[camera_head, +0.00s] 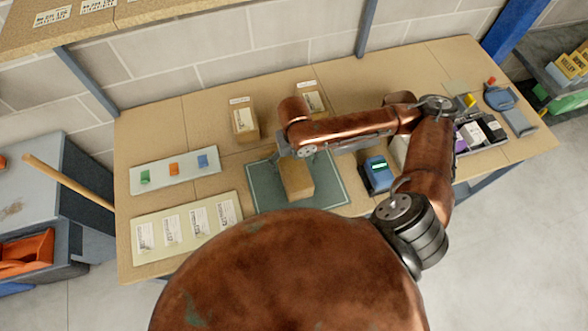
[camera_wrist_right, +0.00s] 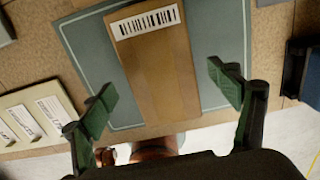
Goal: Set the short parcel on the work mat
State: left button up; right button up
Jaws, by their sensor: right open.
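A brown cardboard parcel (camera_head: 297,180) rests on the dark green work mat (camera_head: 258,197), near its middle. In the right wrist view the parcel (camera_wrist_right: 160,75) shows a white barcode label on its top, and the mat (camera_wrist_right: 85,45) shows around it. My right gripper (camera_head: 297,158) is over the parcel in the head view, partly hidden by its own arm. In the right wrist view its green-padded fingers (camera_wrist_right: 165,95) are spread wide, one to each side of the parcel and apart from it. My left gripper is not in view.
Two labelled parcels stand behind the mat, one at left (camera_head: 245,122) and one at right (camera_head: 311,97). A tray with small coloured blocks (camera_head: 174,170) and a label board (camera_head: 187,226) lie left of the mat. A blue device (camera_head: 378,173) stands close on its right.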

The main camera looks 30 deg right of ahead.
jog(key=shift+r, duration=2.2)
